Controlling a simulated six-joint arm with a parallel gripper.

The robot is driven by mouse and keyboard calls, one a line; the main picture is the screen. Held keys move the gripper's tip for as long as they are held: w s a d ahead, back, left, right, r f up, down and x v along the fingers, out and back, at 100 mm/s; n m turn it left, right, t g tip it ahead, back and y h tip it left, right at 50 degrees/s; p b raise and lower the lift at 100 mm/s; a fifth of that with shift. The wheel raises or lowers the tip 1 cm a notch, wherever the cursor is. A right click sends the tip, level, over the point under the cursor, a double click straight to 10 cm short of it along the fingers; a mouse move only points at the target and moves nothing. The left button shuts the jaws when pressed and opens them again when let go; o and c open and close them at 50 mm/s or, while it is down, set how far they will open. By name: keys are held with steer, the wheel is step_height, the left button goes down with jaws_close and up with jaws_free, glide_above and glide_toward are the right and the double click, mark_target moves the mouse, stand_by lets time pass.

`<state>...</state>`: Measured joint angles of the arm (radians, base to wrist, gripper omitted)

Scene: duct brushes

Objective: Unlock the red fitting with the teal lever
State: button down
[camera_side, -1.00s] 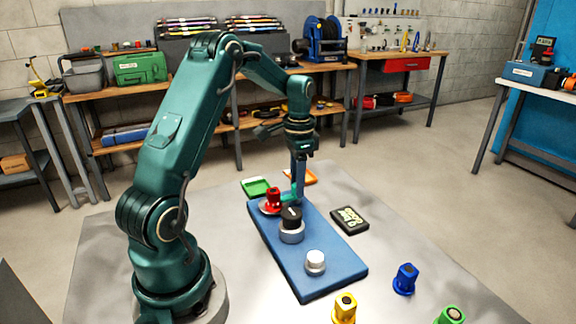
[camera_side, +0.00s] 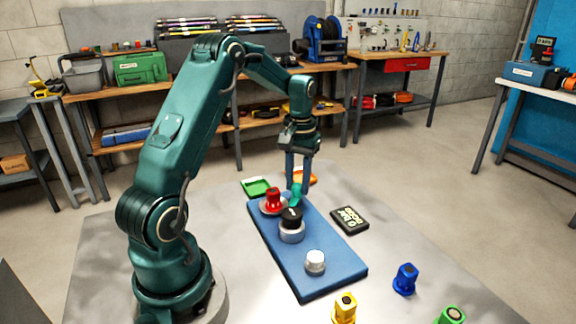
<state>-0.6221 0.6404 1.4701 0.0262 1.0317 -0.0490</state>
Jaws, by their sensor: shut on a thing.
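The red fitting (camera_side: 272,199) stands upright on a round grey base at the far end of the blue board (camera_side: 333,277). The teal lever (camera_side: 296,192) shows just right of the red fitting, behind the black-topped fitting. My gripper (camera_side: 298,188) points down there, its two fingers side by side and shut on the teal lever. The fingers and the black fitting hide part of the lever, so how it joins the red fitting's base is unclear.
On the blue board, the black fitting (camera_side: 291,219) and a white-topped post (camera_side: 315,262) stand nearer. A green tray (camera_side: 256,187) and an orange tray (camera_side: 306,175) lie behind. A black label box (camera_side: 349,220) lies right. Blue (camera_side: 405,279), yellow (camera_side: 344,308) and green (camera_side: 451,315) fittings stand in front.

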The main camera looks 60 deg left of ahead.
mark_target(298, 185)
steer(key=n, duration=0.3)
steer(key=shift+n, duration=2.3)
steer(key=c, duration=0.6)
jaws_free()
steer(key=shift+w+r, duration=0.1)
steer(key=shift+r, duration=2.5)
